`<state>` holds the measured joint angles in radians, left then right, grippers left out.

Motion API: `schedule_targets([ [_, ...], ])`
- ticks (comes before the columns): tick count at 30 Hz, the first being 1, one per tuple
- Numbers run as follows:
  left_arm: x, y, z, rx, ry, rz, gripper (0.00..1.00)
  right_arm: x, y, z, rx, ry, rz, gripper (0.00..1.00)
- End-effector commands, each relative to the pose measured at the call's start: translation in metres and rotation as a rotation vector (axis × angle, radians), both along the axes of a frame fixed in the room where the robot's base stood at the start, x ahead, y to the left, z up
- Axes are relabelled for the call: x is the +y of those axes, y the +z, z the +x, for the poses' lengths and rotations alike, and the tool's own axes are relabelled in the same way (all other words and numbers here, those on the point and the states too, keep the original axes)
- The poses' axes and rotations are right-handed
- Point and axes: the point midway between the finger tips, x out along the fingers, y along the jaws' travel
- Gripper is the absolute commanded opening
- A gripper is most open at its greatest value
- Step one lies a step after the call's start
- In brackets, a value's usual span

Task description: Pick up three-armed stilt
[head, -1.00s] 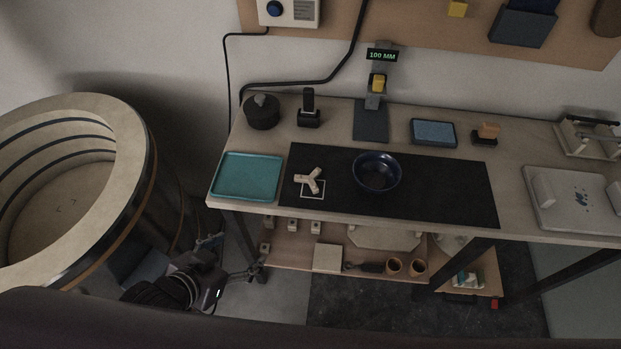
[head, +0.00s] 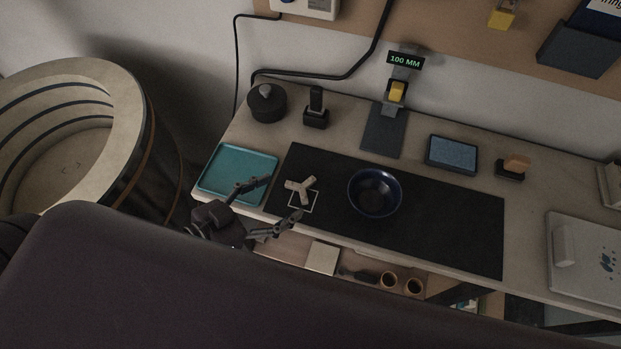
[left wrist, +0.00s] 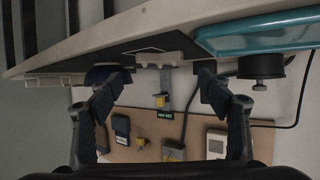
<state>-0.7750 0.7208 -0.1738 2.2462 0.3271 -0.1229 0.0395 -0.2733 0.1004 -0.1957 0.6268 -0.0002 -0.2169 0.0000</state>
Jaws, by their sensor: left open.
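The three-armed stilt (head: 300,190) is a small pale Y-shaped piece. It lies on the black mat (head: 450,225), over a thin white square outline. My left gripper (head: 284,198) is open and empty at the front edge of the table, just left of and in front of the stilt. Its two fingers are spread and point toward the stilt. In the left wrist view the stilt (left wrist: 160,60) shows between the two open fingers, seen low along the tabletop and apart from them. My right gripper is not in view.
A teal tray (head: 215,182) lies left of the stilt, close to one finger. A dark blue bowl (head: 375,192) stands to its right. Behind are a dark lidded pot (head: 267,104) and a gauge stand (head: 383,132). A shelf with small items lies below the table.

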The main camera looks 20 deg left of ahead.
Motion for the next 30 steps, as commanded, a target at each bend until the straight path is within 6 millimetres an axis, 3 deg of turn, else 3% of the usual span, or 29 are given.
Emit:
schedule_targets([
  [4, -0.006, -0.004, 0.010, -0.002, 0.000, -0.001, 0.72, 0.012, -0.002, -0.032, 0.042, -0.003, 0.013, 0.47],
  [8, -0.009, -0.006, 0.014, 0.000, 0.000, 0.001, 0.72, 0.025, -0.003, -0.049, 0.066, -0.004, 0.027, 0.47],
  [12, -0.016, -0.011, 0.026, -0.003, 0.001, 0.000, 0.72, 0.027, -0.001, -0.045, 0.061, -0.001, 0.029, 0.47],
  [20, -0.030, -0.025, 0.049, -0.002, 0.000, 0.001, 0.72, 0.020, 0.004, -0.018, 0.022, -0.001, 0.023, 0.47],
  [30, -0.033, -0.028, 0.051, 0.001, -0.001, 0.001, 0.70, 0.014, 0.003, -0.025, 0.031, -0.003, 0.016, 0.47],
])
